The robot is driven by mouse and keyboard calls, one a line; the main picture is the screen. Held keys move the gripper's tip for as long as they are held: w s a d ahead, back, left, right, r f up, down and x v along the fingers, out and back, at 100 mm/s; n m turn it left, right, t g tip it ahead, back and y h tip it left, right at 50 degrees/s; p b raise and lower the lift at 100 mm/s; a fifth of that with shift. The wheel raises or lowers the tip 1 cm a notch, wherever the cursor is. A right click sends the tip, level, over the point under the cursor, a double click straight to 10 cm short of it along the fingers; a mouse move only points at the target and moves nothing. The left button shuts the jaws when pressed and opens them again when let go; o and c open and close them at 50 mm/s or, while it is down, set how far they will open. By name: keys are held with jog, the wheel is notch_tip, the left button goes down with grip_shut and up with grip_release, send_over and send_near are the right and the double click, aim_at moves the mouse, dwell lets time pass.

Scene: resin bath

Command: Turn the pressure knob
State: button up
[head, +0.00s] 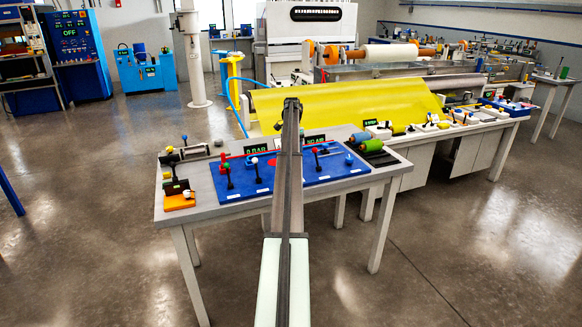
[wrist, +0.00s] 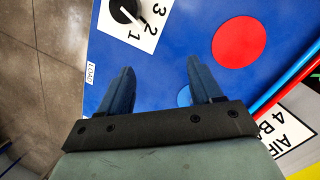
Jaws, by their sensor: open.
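A black knob (wrist: 124,10) with a white pointer sits on a white plate (wrist: 112,32) marked 1, 2, 3, at the top of the wrist view and partly cut off by its edge. The plate is on a blue panel (wrist: 180,30). I take it as the pressure knob, but no label on it says so. My gripper (wrist: 158,66) is open, with nothing between its two dark fingers. The fingers are over the blue panel, below the knob in the picture and apart from it. In the head view my arm hides part of the scene, and I cannot make out the fingers or this knob.
A red disc (wrist: 239,42) lies right of the fingers; a blue disc (wrist: 184,96) is partly hidden behind one. Red and blue tubes (wrist: 290,88) pass an "AIR 4 BA" label (wrist: 285,130). The head view shows a table (head: 232,211) with a blue lever board (head: 330,176).

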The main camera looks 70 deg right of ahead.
jog(key=w+a+r+m+g+h, duration=0.2)
jog(key=a+r+m+h, duration=0.3)
jog(key=a+r+m, duration=0.55)
jog(key=shift+n, duration=0.85)
jog(key=x, duration=0.5)
jog(key=a+x, duration=0.1)
jog(key=x, duration=0.9)
jog(key=shift+w+a+f, duration=0.1)
jog(key=shift+a+f, duration=0.1)
jog(key=shift+f, duration=0.05)
jog(key=shift+c, duration=0.4)
jog(key=c, duration=1)
